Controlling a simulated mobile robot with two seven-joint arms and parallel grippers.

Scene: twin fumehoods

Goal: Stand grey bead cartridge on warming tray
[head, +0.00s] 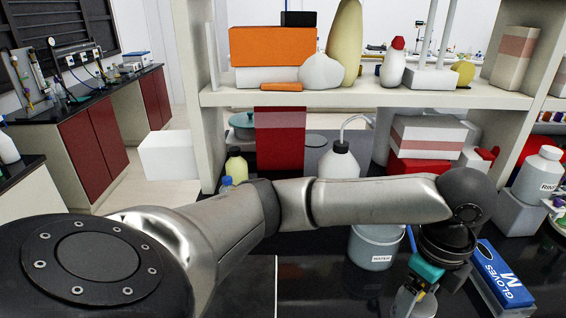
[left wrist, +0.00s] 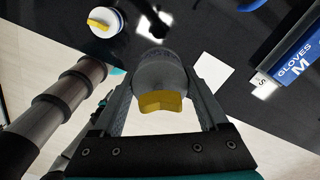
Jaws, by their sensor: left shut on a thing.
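My left gripper (left wrist: 163,82) is shut on a rounded grey thing with a yellow end, which looks like the grey bead cartridge (left wrist: 160,70). The fingers lie on either side of it, and the yellow end points toward the wrist camera. In the head view my left arm reaches across to the right, and its gripper (head: 409,298) points down over the black bench near the lower edge. The cartridge's far end is hidden. I cannot pick out the warming tray for certain in either view. My right gripper is not in view.
A blue glove box (head: 500,275) lies right of my left gripper. A grey bucket labelled WATER (head: 376,248) stands just left of it. A white square (left wrist: 213,67) lies on the dark bench. A shelf (head: 370,98) with bottles and boxes stands behind.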

